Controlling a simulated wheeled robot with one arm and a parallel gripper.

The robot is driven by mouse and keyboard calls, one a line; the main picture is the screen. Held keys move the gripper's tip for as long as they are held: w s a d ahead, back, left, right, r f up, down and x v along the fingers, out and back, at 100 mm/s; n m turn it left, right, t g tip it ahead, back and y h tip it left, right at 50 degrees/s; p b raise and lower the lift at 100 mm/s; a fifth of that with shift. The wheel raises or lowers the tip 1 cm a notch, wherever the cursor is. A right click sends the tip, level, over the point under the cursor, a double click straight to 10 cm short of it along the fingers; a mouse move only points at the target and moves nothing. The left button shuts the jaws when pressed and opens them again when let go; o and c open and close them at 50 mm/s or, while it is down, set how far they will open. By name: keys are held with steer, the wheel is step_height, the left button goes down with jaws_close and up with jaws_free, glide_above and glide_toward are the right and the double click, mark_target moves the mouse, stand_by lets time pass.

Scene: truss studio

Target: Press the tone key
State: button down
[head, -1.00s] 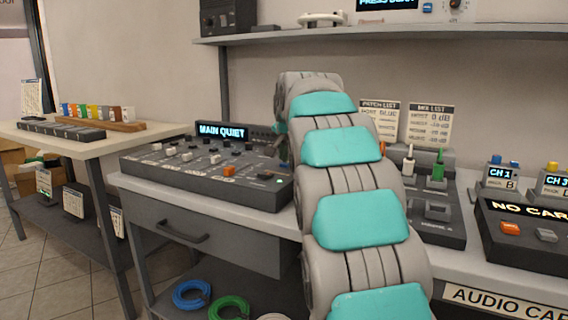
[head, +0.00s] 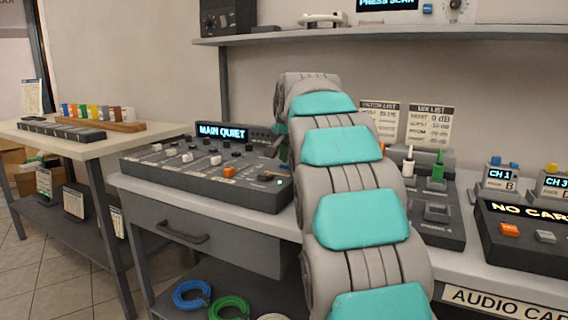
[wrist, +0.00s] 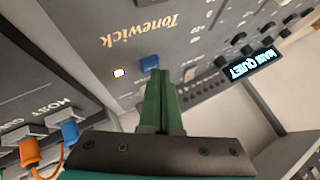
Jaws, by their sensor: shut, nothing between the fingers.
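The mixing desk (head: 140,163) is a dark sloped panel with several knobs and white faders, and an orange key (head: 229,171). In the wrist view its panel (wrist: 190,40) carries the word "Tonewick". A blue key (wrist: 149,63) sits beside that lettering, with a small lit white lamp (wrist: 118,72) near it. I cannot read a label on the key. My gripper (wrist: 161,73) is shut and empty, its green fingertips right at the blue key's edge. I cannot tell whether they touch it. In the head view my arm hides the desk's right end.
The display (head: 222,132) behind the desk reads "MAIN QUIET". In the wrist view, a box with an orange plug (wrist: 30,152) and a blue plug (wrist: 70,132) is at the lower left. A shelf (head: 330,33) runs above the bench. A device reading "NO CAR..." (head: 535,211) stands at the right.

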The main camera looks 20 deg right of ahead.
mark_target(284, 165)
steer(key=shift+r+p, duration=1.8)
steer(key=shift+r, duration=1.3)
steer(key=shift+s+f, duration=0.1)
steer(key=shift+s, duration=0.05)
